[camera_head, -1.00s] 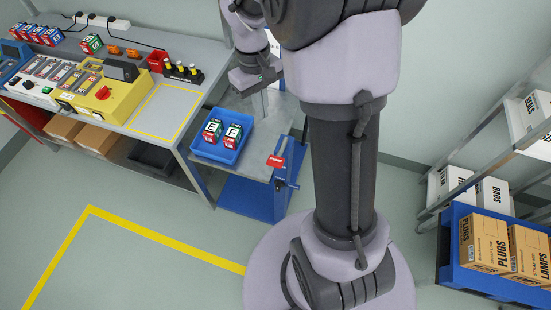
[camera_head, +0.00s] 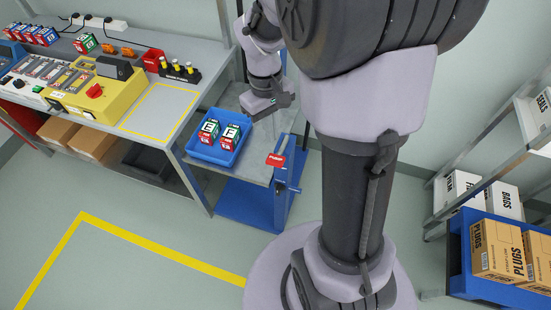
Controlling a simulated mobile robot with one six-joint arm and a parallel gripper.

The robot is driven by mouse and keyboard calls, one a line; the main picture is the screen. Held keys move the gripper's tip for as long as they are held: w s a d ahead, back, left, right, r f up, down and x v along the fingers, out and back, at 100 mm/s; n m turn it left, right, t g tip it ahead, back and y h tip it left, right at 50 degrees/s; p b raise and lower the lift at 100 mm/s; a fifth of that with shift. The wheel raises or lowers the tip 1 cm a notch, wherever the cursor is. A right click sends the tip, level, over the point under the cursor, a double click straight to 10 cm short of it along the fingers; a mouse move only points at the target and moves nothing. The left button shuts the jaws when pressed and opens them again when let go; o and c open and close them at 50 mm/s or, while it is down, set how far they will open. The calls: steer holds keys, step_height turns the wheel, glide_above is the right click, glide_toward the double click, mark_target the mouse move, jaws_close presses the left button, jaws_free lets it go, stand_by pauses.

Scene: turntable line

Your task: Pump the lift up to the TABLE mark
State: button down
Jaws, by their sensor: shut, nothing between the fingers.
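The lift is a blue cart with a grey platform (camera_head: 244,172) beside the workbench. Its platform sits lower than the bench top. A blue tray (camera_head: 224,160) on the platform holds two boxes (camera_head: 208,133) with green, white and red faces. A red pump tag (camera_head: 276,160) is at the platform's right edge, by a blue post (camera_head: 282,188). My gripper (camera_head: 272,106) is above the back of the platform, behind the red tag and apart from it. It is shut and empty. I cannot make out the TABLE mark.
The workbench (camera_head: 192,138) stands left of the lift, with a yellow machine (camera_head: 95,95), a yellow-outlined free area and a black holder (camera_head: 180,72). Shelves with cartons (camera_head: 498,250) stand at the right. The floor in front is clear, with a yellow line (camera_head: 160,250).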

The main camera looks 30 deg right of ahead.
mark_target(274, 158)
steer(key=f+b, duration=0.7)
steer(key=shift+s, duration=0.3)
